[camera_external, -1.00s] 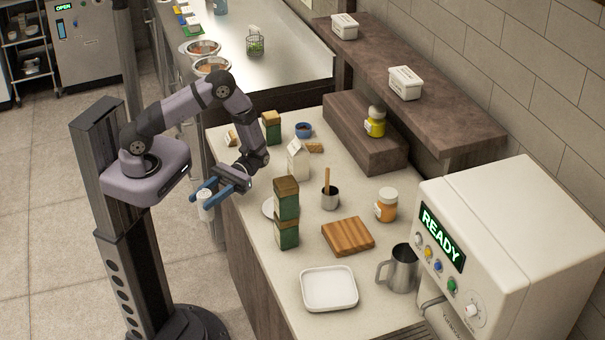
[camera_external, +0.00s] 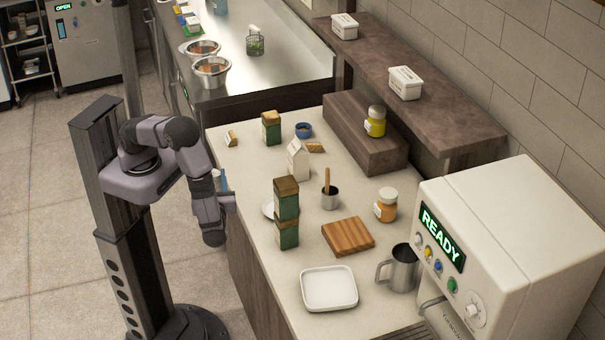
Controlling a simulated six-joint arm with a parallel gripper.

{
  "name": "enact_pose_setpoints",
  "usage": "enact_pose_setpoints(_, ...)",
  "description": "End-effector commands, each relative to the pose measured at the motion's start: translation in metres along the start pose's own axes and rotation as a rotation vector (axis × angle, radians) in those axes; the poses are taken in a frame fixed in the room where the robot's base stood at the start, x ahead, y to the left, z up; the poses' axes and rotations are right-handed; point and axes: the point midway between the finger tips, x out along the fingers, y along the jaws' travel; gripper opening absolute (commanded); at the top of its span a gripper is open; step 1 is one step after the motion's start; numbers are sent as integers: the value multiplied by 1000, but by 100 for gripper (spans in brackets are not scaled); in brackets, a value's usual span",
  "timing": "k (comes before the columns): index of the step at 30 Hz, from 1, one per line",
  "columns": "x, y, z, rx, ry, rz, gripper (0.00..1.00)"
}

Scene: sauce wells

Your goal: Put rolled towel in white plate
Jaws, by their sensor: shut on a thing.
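My gripper (camera_external: 222,181) is mostly hidden behind my folded wrist, left of the counter edge; only a bit of blue finger shows. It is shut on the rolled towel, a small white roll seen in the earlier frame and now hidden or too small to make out. A round white plate (camera_external: 267,209) lies on the counter near its left edge, partly hidden behind stacked green boxes. A white, square, rimmed dish (camera_external: 329,289) lies empty at the counter's front. My gripper is apart from both.
Green boxes with brown tops (camera_external: 286,200) stand stacked beside the round plate. A wooden board (camera_external: 348,236), a steel pitcher (camera_external: 402,268), an orange-labelled jar (camera_external: 386,205), a small pot (camera_external: 330,198) and a white carton (camera_external: 298,160) stand on the counter. A white machine (camera_external: 500,260) fills the right.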

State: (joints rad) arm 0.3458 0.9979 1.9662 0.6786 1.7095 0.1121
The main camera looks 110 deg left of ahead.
Motion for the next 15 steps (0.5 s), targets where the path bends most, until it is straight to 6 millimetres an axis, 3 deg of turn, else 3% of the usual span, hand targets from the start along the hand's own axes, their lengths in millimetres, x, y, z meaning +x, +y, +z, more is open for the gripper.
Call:
enact_pose_setpoints(5, -44, -30, 9, 1, 0, -416, 15)
enact_pose_setpoints(9, -92, -45, 14, 1, -1, -731, 15)
enact_pose_setpoints(15, -160, -44, 17, 1, -1, -1096, 15)
